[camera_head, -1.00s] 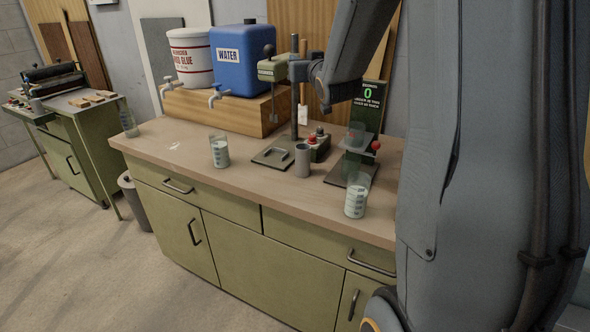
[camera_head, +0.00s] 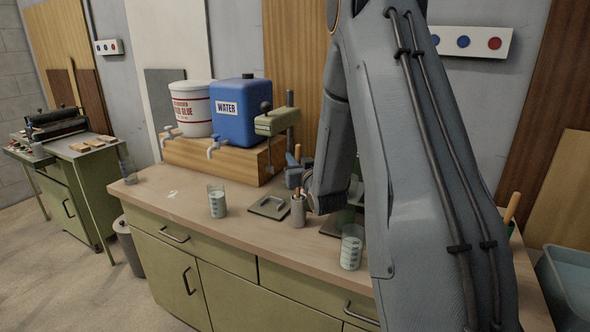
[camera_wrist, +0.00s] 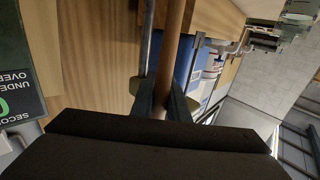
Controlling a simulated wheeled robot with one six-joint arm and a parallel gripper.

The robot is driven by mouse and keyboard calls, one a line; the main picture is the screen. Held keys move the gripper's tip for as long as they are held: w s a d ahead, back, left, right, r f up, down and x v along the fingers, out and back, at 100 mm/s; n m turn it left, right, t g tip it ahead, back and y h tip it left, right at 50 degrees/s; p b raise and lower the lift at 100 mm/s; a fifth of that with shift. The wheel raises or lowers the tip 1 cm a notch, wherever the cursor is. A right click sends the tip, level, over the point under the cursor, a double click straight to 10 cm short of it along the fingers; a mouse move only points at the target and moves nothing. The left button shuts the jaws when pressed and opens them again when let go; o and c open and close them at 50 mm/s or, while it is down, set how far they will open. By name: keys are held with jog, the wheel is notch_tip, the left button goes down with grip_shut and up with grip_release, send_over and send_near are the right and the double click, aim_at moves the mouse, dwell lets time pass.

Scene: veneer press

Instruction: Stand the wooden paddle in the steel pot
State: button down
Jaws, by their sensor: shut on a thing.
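The steel pot (camera_head: 298,212) is a small grey cylinder standing upright on the bench top, right of the flat green press base. My gripper (camera_head: 296,177) is just above the pot and shut on the wooden paddle (camera_head: 297,152). The paddle is upright, its handle top showing above the jaws. Its lower part meets the pot's mouth and appears to be inside; how deep I cannot tell. In the wrist view the paddle's brown shaft (camera_wrist: 174,55) runs between the two dark fingers (camera_wrist: 165,103). The pot is not visible there.
A beaker (camera_head: 217,202) stands left of the pot and another beaker (camera_head: 351,248) stands right, near the front edge. The press (camera_head: 277,122), blue water tank (camera_head: 240,115) and white glue bucket (camera_head: 191,105) are behind.

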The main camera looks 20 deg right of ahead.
jog(key=shift+f+p, duration=0.5)
jog(key=shift+f, duration=1.45)
jog(key=shift+f, duration=0.15)
jog(key=c, duration=1.7)
grip_release()
